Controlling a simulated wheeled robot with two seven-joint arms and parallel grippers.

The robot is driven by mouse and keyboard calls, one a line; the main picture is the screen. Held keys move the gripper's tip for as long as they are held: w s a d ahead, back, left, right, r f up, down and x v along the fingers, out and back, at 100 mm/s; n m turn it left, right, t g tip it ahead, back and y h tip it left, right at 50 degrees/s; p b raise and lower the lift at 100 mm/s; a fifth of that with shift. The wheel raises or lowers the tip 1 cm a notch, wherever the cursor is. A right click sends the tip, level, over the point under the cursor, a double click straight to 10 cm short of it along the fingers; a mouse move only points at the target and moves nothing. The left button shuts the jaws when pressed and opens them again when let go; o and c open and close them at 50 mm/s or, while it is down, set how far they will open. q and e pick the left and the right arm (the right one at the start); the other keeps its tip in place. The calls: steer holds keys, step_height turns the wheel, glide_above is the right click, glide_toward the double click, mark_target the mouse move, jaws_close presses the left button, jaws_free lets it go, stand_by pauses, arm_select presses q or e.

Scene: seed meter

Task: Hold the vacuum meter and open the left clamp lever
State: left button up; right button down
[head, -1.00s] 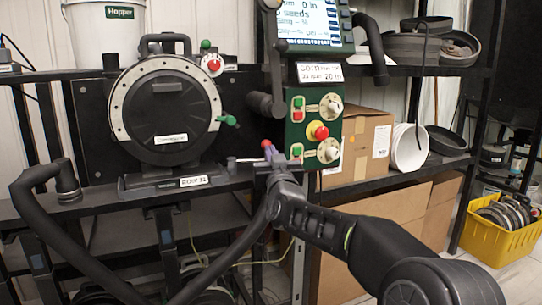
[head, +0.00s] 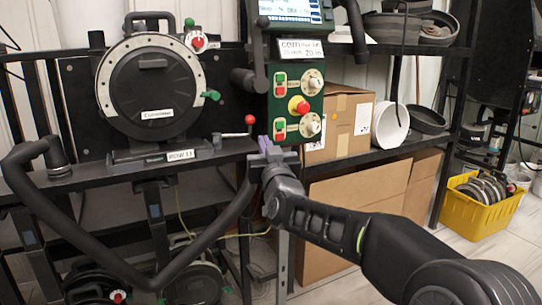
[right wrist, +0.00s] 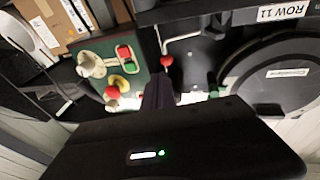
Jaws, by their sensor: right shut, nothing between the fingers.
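The round vacuum meter (head: 150,90) has a black lid, a pale ring with bolts and a handle on top. It stands on a base labelled ROW 11 (head: 180,155). A green knob (head: 211,95) sticks out from its right side. A red ball-ended lever (head: 249,119) stands right of the base; it also shows in the right wrist view (right wrist: 166,61). I cannot tell which part is the left clamp lever. My right gripper (head: 270,147) is shut and empty, with purple fingertips, just below and right of the red ball and apart from it. My left gripper is out of view.
A green control box (head: 290,105) with buttons and knobs stands close above my right gripper. A bent black tube (head: 95,245) crosses the lower left. A yellow crate (head: 480,212) sits on the floor.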

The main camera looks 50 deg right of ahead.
steer(key=v, duration=0.4)
steer(key=shift+s, duration=0.45)
